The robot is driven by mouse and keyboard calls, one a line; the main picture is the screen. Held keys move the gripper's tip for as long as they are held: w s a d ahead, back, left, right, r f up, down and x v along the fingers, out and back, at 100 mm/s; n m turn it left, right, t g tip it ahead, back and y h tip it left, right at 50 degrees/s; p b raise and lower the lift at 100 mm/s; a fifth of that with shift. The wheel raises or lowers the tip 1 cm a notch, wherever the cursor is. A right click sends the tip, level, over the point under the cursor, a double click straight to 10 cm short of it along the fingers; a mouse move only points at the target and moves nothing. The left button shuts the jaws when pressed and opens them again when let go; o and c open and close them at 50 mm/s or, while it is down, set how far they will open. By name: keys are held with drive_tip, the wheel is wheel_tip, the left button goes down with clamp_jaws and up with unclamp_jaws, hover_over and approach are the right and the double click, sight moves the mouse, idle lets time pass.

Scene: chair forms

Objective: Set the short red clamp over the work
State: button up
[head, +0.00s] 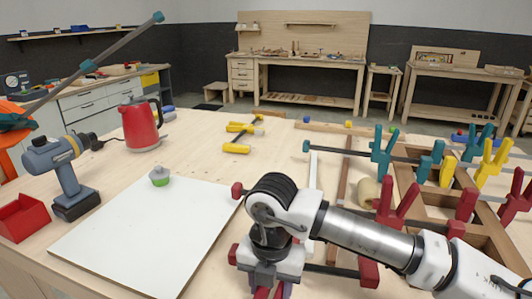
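My gripper (268,291) points down at the bottom edge of the head view, its fingertips partly cut off. Red shows between or behind the fingers, and I cannot tell whether they grip it. Near it lies a red clamp with a dark bar (332,270), a red end (233,254) and a red jaw (369,272); my gripper hides its middle. Another red clamp, with a red end (237,190) and red handles (396,205), lies just beyond, partly behind my arm. The work is a wooden frame (405,185) at the right, with more clamps on or beside it.
A white board (150,240) covers the front left of the bench. A drill (65,178), red bin (22,218), red kettle (140,125) and small green-based object (159,177) stand around it. Yellow clamps (238,148) lie farther back. Teal clamps (383,150) stand at the right.

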drive_tip(key=shift+r+p, duration=0.65)
drive_tip(key=shift+r, duration=0.15)
drive_tip(key=shift+f, duration=0.1)
